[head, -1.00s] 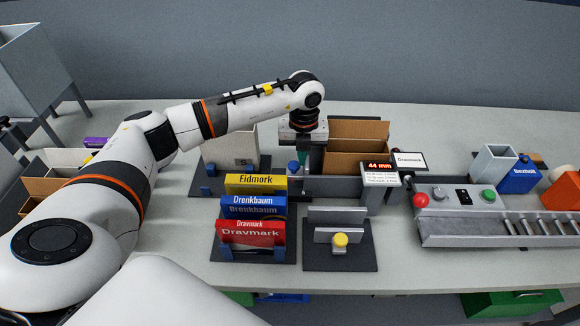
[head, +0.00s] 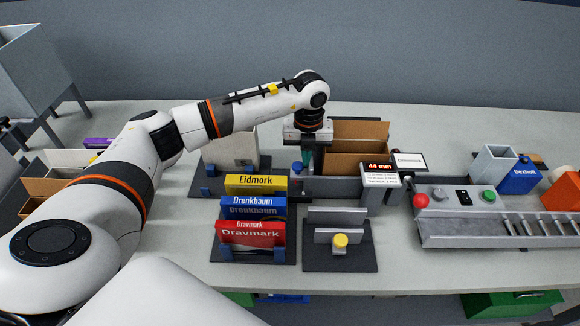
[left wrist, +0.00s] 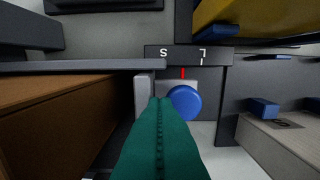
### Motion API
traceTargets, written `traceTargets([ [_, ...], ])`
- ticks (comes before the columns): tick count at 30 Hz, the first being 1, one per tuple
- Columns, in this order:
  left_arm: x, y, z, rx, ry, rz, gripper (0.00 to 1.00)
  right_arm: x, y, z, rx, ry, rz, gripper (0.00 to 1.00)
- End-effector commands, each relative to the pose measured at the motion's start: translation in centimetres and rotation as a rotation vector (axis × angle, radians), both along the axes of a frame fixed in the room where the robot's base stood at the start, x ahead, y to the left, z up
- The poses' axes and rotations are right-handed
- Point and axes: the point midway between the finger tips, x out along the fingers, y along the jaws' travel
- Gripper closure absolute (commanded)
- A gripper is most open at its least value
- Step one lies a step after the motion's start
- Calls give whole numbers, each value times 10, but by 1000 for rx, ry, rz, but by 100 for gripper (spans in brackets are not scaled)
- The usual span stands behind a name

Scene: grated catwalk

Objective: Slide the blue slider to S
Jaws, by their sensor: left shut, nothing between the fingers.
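The blue slider knob (left wrist: 184,103) is round and shows in the left wrist view below a dark plate (left wrist: 190,55) marked S and L. A red pointer (left wrist: 183,73) above the knob stands about midway between the two letters. In the head view the knob (head: 297,167) is small, behind the yellow box. My left gripper (head: 308,168) is shut and empty, pointing down just right of the knob. Its green fingers (left wrist: 159,104) are close at the knob's left side in the wrist view; I cannot tell whether they touch. My right gripper is not in view.
An open cardboard box (head: 352,163) stands right of the gripper. Yellow, blue and red boxes (head: 252,233) stand in a rack in front. A display reading 44 mm (head: 380,176) and a panel with red and green buttons (head: 455,197) are to the right.

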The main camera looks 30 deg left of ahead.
Motion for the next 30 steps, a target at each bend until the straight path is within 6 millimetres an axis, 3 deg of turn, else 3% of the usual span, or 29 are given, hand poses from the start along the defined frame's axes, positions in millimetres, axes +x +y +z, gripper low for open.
traceTargets([
  [19,0,0,54,0,-1,0,100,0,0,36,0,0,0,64],
  [30,0,0,58,0,0,0,100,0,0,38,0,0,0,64],
])
